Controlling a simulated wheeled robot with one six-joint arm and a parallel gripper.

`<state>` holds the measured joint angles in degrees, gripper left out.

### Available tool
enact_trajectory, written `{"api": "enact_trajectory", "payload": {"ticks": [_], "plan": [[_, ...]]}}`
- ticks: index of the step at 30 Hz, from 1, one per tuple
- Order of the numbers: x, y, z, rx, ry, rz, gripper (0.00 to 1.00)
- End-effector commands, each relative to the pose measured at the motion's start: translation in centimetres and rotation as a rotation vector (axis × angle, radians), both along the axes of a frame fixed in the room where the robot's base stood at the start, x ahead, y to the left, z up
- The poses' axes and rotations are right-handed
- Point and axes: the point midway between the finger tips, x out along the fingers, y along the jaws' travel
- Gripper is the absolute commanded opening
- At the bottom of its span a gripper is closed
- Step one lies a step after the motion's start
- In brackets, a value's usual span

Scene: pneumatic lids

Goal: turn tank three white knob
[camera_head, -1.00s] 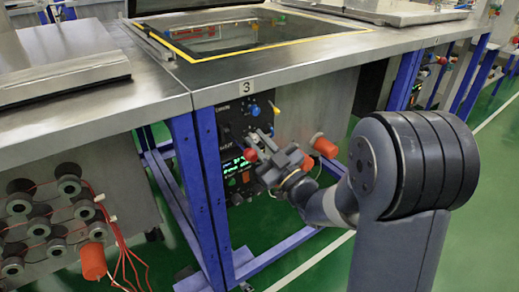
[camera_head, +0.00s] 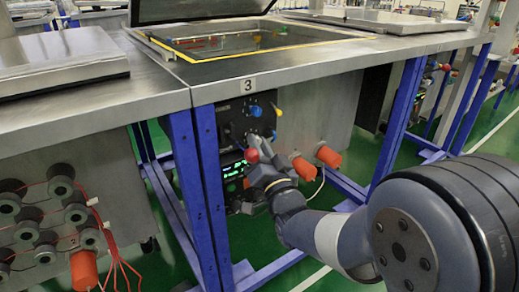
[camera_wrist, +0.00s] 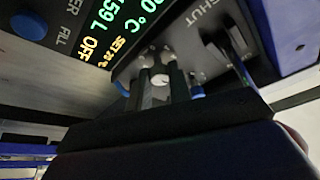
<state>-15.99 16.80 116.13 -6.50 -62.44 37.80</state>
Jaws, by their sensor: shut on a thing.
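The tank three control panel (camera_head: 233,125) sits under the bench edge marked 3 (camera_head: 248,86). In the wrist view the white knob (camera_wrist: 160,79) is small and round and sits between the two dark fingers of my gripper (camera_wrist: 160,88). The fingers are shut on it. In the head view my gripper (camera_head: 258,157) is up against the panel, and it hides the white knob there.
A blue knob (camera_head: 256,111) and a red knob (camera_head: 251,155) are close to my gripper. A green display (camera_head: 235,170) is below left. Orange cylinders (camera_head: 328,156) stick out at right. A blue leg (camera_head: 209,190) stands left of the panel.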

Motion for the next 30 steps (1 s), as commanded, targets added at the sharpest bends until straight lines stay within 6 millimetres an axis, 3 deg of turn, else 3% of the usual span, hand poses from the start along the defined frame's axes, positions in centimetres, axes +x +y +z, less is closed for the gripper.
{"api": "enact_trajectory", "payload": {"ticks": [24,25,30], "plan": [[-0.02,0.06,-0.1,0.094,0.069,0.0,0.0],[-0.02,0.06,-0.1,0.094,0.069,0.0,0.22],[-0.01,0.05,-0.05,0.095,0.067,0.0,0.36]]}}
